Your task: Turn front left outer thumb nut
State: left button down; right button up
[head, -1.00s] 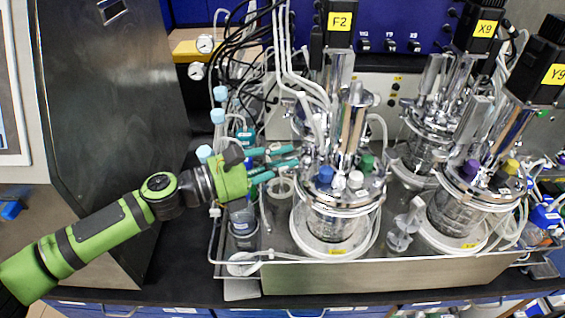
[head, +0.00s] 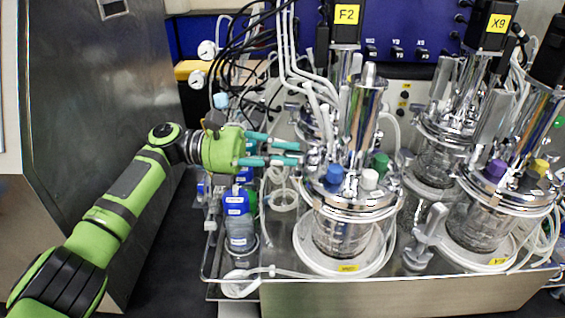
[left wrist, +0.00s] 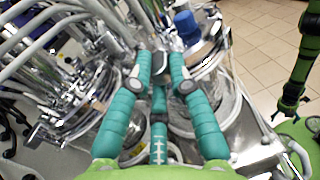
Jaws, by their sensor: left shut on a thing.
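The front left vessel (head: 340,235) is a glass jar under a shiny metal lid with blue, white and green caps. My left gripper (head: 300,154) reaches in from the left at lid height, its teal fingers beside the lid's left outer edge. In the left wrist view the fingertips (left wrist: 161,72) close in on a small dark and silver piece, the outer thumb nut (left wrist: 160,62), at the lid rim. The fingers cover most of the nut, and in the head view it is too small to make out.
Blue-capped bottles (head: 238,215) and looped clear tubing (head: 284,195) stand below the left gripper. White hoses (head: 290,60) hang down behind it. More vessels (head: 485,215) stand to the right on the metal tray (head: 400,297). A dark steel cabinet (head: 90,100) is at the left.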

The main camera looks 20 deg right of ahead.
pick_arm(q)
jog(key=shift+r, duration=0.4)
jog(key=c, duration=1.2)
grip_release()
jog(key=shift+o, duration=0.2)
jog(key=shift+d+f, duration=0.1)
jog(key=shift+w+f, duration=0.1)
jog(key=v, duration=0.7)
jog(key=shift+w, duration=0.1)
